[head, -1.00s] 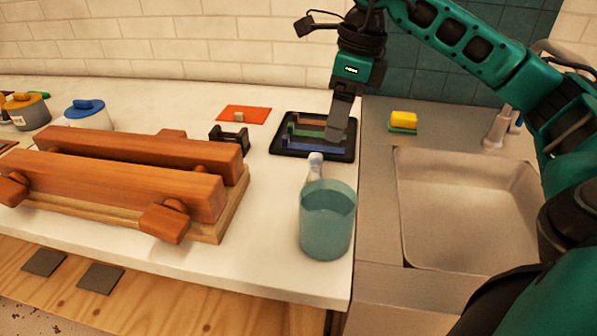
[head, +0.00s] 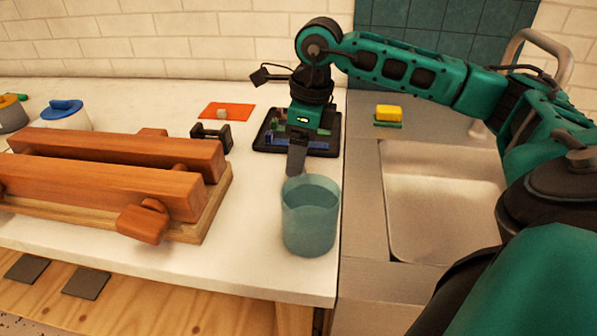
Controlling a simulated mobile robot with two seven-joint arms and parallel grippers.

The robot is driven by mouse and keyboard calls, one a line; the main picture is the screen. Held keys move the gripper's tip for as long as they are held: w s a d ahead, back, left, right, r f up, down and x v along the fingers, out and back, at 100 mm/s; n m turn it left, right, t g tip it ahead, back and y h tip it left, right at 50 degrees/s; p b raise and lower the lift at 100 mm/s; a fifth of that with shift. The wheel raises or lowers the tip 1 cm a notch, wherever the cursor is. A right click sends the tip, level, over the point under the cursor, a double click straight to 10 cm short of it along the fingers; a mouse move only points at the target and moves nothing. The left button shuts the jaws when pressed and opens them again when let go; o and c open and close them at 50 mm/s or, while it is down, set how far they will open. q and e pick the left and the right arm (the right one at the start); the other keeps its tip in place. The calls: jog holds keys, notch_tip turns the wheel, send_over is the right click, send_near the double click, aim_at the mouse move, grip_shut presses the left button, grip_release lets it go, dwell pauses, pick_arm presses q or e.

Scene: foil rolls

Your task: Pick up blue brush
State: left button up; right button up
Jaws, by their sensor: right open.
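The blue brush (head: 318,144) lies along the near side of a black tray (head: 330,151) on the white counter. My right gripper partly covers it, so only its ends show. Green and red pieces lie behind it in the tray, mostly hidden. My right gripper (head: 296,173) is open and points down, in front of the tray's near edge and just behind the rim of a teal cup. I see nothing held in it. My left gripper is not in view.
The teal cup (head: 309,225) stands close in front of my right gripper. A wooden vise-like frame (head: 105,180) fills the left counter. A small black stand (head: 211,137) and an orange sheet (head: 238,112) lie left of the tray. A sink (head: 435,200) and yellow sponge (head: 388,112) are right.

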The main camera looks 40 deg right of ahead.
jog(key=f, duration=0.3)
jog(key=shift+w+a+f, duration=0.1)
jog(key=shift+w, duration=0.1)
jog(key=shift+c, duration=0.3)
jog(key=c, duration=1.1)
